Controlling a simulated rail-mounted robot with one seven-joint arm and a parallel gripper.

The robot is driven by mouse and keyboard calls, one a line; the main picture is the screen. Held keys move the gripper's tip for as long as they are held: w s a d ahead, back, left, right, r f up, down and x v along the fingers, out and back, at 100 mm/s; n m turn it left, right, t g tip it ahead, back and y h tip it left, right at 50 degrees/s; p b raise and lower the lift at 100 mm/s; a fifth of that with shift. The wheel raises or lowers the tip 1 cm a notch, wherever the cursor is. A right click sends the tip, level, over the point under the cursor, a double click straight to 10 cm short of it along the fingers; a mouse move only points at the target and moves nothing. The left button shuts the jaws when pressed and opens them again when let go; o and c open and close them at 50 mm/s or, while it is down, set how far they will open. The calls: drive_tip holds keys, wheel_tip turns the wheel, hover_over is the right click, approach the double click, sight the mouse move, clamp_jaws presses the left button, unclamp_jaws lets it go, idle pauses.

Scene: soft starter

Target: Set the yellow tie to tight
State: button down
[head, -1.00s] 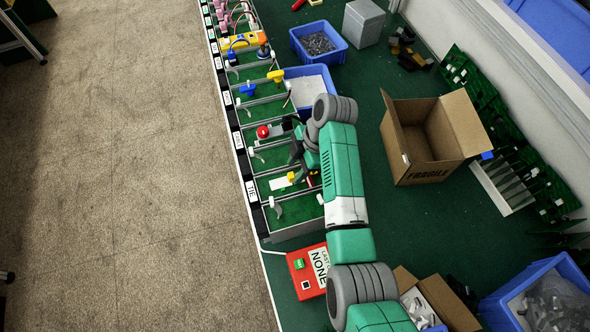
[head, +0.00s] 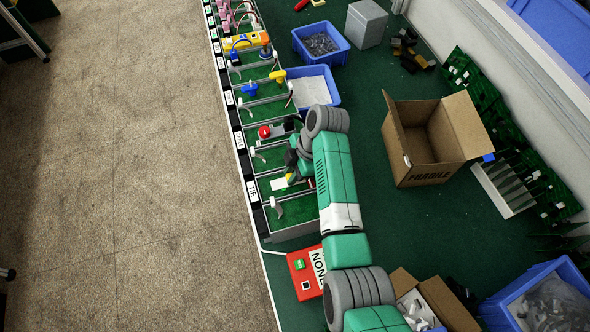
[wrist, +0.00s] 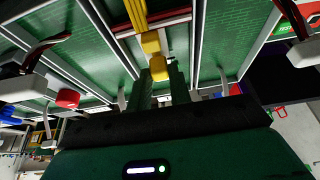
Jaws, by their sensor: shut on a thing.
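The yellow tie (head: 289,178) is a small yellow piece in the green-floored bay marked TIE, near the front end of the row. In the wrist view it shows as a jointed yellow bar (wrist: 151,45) running down to my fingers. My gripper (wrist: 163,80) is shut on its near end, with a finger on either side. In the head view my gripper (head: 292,166) reaches the tie from the right and covers part of it. A white plate lies beside the tie. I cannot tell how tight the tie is.
Neighbouring bays hold a red knob (head: 264,132), a blue piece (head: 249,89) and a yellow piece (head: 278,76), split by thin dividers. A red box with a green button (head: 300,264) stands near the front. An open cardboard box (head: 430,140) stands to the right.

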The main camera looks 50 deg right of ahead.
drive_tip(key=shift+w+a, duration=0.3)
drive_tip(key=shift+a, duration=0.25)
drive_tip(key=shift+w+a, duration=0.3)
drive_tip(key=shift+a, duration=0.2)
drive_tip(key=c, duration=1.3)
unclamp_jaws()
drive_tip(key=v, duration=0.8)
drive_tip(key=shift+p, duration=0.3)
